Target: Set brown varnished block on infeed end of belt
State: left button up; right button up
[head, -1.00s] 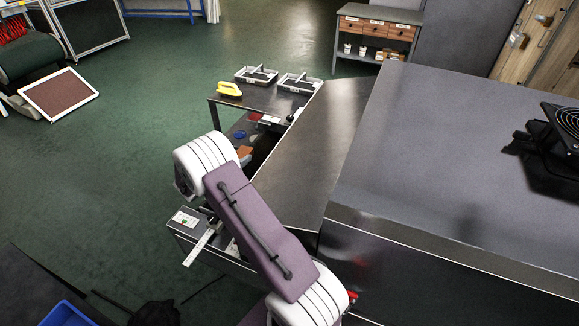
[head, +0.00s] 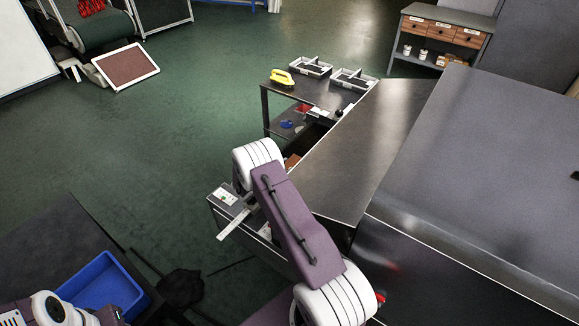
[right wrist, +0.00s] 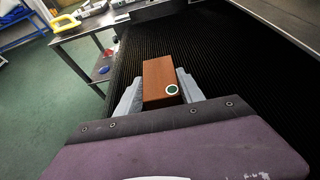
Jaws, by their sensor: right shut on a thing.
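The brown varnished block (right wrist: 160,76) is reddish-brown with a white-rimmed green disc on its near end. My right gripper (right wrist: 160,90) is shut on it, with a grey finger along each side. The dark ribbed belt (right wrist: 222,58) lies beneath and around the block in the right wrist view. I cannot tell whether the block touches the belt or hangs just above it. In the head view a small part of the block (head: 292,161) shows beyond my right arm, which hides most of the gripper and the belt end.
The dryer's metal housing (head: 440,190) rises right of the belt. A side table (head: 310,92) holds a yellow-handled tool (head: 282,77) and two divided trays (head: 352,79). A blue bin (head: 103,285) sits at lower left. The green floor at left is largely clear.

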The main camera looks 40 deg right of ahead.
jog(key=shift+s+f+b, duration=0.1)
jog(key=shift+f+b, duration=0.05)
jog(key=shift+b, duration=0.15)
jog(key=o, duration=1.4)
jog(key=shift+a+r+p, duration=0.25)
jog(key=shift+r+p, duration=0.1)
jog(key=shift+r, duration=0.05)
jog(key=v, duration=0.7)
jog(key=shift+f, duration=0.1)
